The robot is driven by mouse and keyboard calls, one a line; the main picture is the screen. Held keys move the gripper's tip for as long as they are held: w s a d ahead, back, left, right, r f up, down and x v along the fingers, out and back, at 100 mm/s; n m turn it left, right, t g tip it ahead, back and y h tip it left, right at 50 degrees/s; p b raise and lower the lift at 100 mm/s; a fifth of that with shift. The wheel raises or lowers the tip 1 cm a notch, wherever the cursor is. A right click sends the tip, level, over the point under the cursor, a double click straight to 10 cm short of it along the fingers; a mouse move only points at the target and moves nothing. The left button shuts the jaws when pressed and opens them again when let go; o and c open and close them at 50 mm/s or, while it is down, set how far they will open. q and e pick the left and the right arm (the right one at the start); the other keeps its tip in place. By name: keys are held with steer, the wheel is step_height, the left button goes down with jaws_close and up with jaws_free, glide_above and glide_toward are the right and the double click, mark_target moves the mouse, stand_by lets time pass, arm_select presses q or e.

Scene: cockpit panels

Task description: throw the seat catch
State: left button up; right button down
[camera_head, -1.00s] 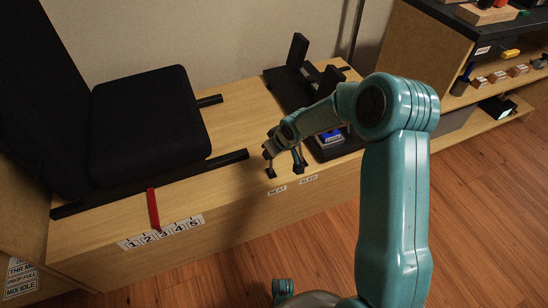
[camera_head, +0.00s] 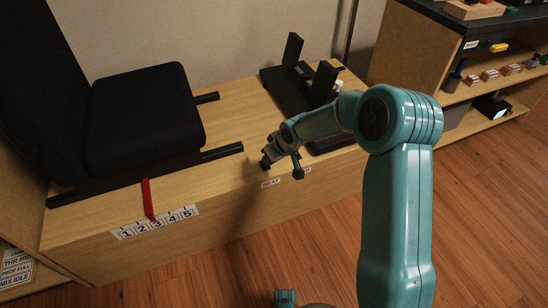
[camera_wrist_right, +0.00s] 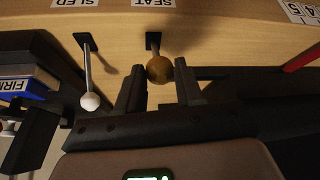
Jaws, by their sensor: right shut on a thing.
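The seat catch is a lever with a brown ball knob (camera_wrist_right: 160,69), rising from a black slot below the SEAT label (camera_wrist_right: 155,3) in the right wrist view. My right gripper (camera_wrist_right: 158,90) is shut on the knob, its dark fingers on either side. In the head view the right gripper (camera_head: 282,168) is at the bench's front edge, just above the SEAT label (camera_head: 271,183), and its wrist hides the knob. The black seat (camera_head: 138,112) stands on dark rails to the left. My left gripper is not in view.
A second lever with a white ball (camera_wrist_right: 90,101) stands close beside, at the SLED label (camera_wrist_right: 80,3). A blue box (camera_wrist_right: 28,85) lies farther left there. A black sled frame (camera_head: 290,90) is behind my gripper. Shelves (camera_head: 480,105) stand at right; the wood floor in front is open.

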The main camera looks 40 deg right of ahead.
steer(key=shift+s+a+f, duration=0.25)
steer(key=shift+s+f, duration=0.15)
steer(key=shift+f, duration=0.15)
steer(key=c, duration=1)
jaws_free()
steer(key=shift+o, duration=1.2)
steer(key=shift+w+d, duration=0.1)
steer(key=shift+w, duration=0.05)
arm_select(q)
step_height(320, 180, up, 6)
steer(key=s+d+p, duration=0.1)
steer(key=p, duration=0.5)
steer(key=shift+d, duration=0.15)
arm_select(e)
steer(key=v, duration=1.6)
steer(key=shift+r, duration=0.4)
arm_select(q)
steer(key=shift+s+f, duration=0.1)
arm_select(e)
steer(key=shift+w, duration=0.15)
